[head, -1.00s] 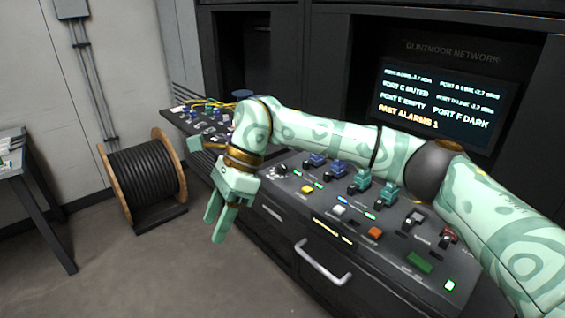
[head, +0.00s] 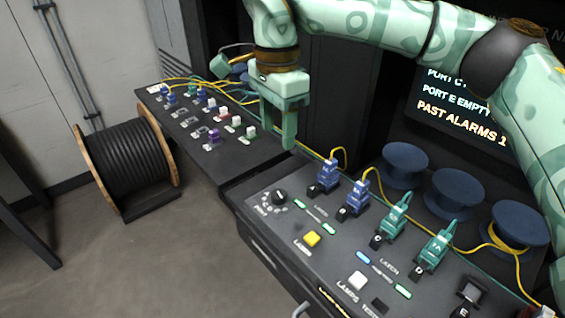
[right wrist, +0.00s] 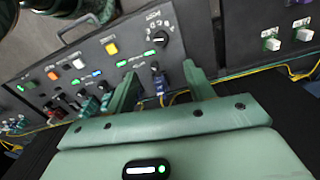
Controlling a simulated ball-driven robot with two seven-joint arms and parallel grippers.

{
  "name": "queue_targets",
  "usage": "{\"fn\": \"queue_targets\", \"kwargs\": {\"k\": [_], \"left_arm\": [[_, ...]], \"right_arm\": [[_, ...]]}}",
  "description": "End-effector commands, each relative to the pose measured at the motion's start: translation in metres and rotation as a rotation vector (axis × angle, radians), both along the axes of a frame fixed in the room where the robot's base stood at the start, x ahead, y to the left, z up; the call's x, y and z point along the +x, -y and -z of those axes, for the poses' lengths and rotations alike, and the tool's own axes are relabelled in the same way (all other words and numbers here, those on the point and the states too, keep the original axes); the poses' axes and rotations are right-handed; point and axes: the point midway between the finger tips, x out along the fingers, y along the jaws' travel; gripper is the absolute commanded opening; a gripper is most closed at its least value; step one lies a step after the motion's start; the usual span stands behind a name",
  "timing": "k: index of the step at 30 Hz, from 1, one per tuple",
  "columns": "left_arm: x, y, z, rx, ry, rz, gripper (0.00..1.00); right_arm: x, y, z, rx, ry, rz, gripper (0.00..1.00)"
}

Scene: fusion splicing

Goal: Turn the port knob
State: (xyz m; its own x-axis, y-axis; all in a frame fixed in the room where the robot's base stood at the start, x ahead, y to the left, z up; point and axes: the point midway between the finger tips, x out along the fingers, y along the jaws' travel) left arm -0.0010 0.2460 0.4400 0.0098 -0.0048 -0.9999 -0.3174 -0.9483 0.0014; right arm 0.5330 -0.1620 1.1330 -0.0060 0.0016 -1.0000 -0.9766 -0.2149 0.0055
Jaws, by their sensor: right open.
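The port knob (head: 279,197) is a round black dial with a pale pointer mark, at the left end of the dark console panel. It also shows in the right wrist view (right wrist: 160,38), with letters printed around it. My right gripper (head: 277,140) is above the panel's back left edge, up and behind the knob, apart from it. In the right wrist view its two green fingers (right wrist: 160,88) are spread with nothing held between them. The knob lies beyond the fingertips there. My left gripper does not show.
Blue plugs (head: 327,175) and green plugs (head: 397,217) with yellow fibres stand right of the knob. A yellow button (head: 312,239) is in front. Blue spools (head: 405,165) stand behind. A second panel (head: 184,135) with small connectors lies left. A cable reel (head: 125,165) stands on the floor.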

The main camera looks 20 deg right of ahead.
Motion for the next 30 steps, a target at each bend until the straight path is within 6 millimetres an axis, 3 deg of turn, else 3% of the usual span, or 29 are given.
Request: {"fn": "queue_targets", "kwargs": {"k": [5,12,21,30], "left_arm": [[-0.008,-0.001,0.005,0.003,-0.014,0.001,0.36],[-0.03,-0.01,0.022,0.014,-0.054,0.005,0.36],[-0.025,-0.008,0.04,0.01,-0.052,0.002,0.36],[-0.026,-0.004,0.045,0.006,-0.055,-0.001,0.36]], "right_arm": [[0.0,0.0,0.016,0.0,-0.004,-0.003,0.53],[-0.001,0.0,0.075,0.001,-0.008,-0.002,0.53],[-0.001,-0.001,0.142,0.001,-0.004,-0.001,0.53],[-0.001,-0.001,0.163,0.001,0.0,-0.001,0.53]]}}
